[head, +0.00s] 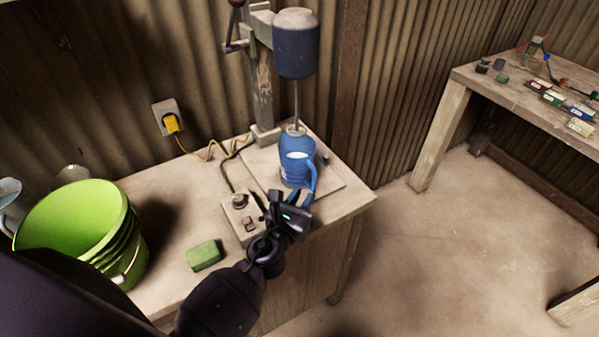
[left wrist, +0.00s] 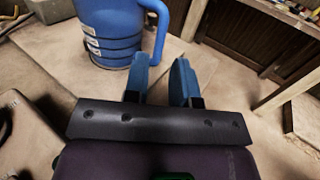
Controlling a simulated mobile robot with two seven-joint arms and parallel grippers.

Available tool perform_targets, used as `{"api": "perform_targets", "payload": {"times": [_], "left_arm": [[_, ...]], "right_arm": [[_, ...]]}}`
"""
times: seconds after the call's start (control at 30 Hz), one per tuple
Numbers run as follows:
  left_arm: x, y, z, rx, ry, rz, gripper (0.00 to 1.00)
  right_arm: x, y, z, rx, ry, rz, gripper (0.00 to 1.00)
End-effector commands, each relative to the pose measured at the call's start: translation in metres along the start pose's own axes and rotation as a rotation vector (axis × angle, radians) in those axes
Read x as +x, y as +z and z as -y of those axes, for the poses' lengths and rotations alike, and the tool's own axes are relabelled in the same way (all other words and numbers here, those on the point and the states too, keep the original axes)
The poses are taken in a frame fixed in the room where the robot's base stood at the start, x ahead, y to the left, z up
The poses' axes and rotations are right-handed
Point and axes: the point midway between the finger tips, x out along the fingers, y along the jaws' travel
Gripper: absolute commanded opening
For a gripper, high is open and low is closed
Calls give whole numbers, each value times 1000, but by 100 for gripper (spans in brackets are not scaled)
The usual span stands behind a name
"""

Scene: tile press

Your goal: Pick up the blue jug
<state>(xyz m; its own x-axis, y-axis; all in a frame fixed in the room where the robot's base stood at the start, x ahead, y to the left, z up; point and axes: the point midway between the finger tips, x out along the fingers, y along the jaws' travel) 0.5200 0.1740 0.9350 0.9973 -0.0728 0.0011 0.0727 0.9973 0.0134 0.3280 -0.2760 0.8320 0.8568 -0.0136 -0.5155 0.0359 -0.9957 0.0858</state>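The blue jug (head: 294,152) stands upright on the board (head: 330,184) under the dark cylinder of a press (head: 296,45), with its handle on the right side facing me. In the left wrist view the jug (left wrist: 112,28) is at the top, with its handle (left wrist: 163,20) on its right. My left gripper (head: 304,196) is just in front of the jug, close to the lower handle. In the left wrist view its two blue fingers (left wrist: 163,78) are apart with nothing between them. I cannot tell whether the left finger touches the handle. My right gripper is not in view.
A control box with knobs (head: 240,218) and a green sponge-like block (head: 204,255) lie left of my gripper. A large green bucket (head: 75,225) stands at the left. A yellow plug (head: 171,123) is in the wall. Another table (head: 480,80) with small items stands at the right.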

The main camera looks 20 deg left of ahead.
Motion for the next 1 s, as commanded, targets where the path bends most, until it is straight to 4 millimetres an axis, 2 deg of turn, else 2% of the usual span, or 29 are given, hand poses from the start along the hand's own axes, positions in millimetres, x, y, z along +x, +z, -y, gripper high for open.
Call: {"api": "perform_targets", "payload": {"times": [0.03,0.13,0.43,0.8,1.0], "left_arm": [[0,-10,0,-1,0,-2,25],[-1,-17,1,-3,0,-4,25],[20,-11,0,-1,0,-1,25],[69,-12,1,-1,-1,-2,25],[75,-12,0,-1,-1,-2,25]], "right_arm": [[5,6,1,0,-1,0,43],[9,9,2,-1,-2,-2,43],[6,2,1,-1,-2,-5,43],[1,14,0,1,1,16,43],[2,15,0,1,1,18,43]]}}
